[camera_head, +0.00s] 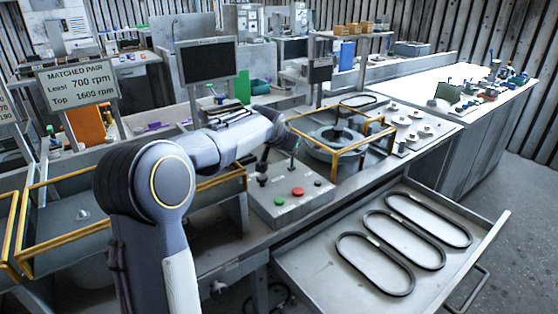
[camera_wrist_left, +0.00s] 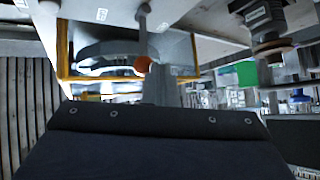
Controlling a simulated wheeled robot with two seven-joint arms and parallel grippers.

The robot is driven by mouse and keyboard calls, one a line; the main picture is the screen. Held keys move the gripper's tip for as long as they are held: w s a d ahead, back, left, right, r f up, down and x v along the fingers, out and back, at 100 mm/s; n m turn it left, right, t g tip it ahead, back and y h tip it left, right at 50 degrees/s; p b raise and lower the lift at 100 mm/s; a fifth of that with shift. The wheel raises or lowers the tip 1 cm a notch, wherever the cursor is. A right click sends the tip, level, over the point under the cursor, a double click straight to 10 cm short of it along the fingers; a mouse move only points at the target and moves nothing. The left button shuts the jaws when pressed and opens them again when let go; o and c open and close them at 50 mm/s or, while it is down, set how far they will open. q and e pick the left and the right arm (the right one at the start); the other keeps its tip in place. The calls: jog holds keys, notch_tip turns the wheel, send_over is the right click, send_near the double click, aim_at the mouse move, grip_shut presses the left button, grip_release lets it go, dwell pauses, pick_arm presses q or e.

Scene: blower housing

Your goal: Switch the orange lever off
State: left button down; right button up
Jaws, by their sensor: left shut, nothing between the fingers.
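An orange round knob (camera_wrist_left: 142,65), which looks like the lever's end, shows in the left wrist view right beside my shut fingers; I cannot tell whether they touch. My left gripper (camera_wrist_left: 160,88) is shut with nothing seen between its fingers. In the head view my left arm reaches in from the left, and its wrist end is over the control box (camera_head: 312,203). The fingers are hard to make out there. The orange knob is not clear in the head view, so the lever's position cannot be told. My right gripper is not in view.
The control box carries a green button (camera_head: 278,201) and a red button (camera_head: 298,191). Behind it stands a round housing (camera_head: 335,140) inside a yellow frame. An open drawer (camera_head: 330,285) with three black belts (camera_head: 374,262) sticks out in front. A dark monitor (camera_head: 207,62) stands behind my arm.

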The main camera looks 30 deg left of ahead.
pick_arm(q)
jog(key=d+b, duration=0.1)
jog(key=d+f+y+b, duration=0.1)
jog(key=b, duration=0.1)
jog(key=shift+s+m+t, duration=0.3)
jog(key=shift+s, duration=0.1)
jog(key=shift+r, duration=0.2)
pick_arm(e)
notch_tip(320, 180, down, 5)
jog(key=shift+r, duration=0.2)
pick_arm(q)
jog(key=shift+r+p, duration=0.6)
jog(key=shift+r, duration=0.25)
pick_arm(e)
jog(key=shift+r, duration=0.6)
pick_arm(q)
jog(key=shift+r, duration=0.1)
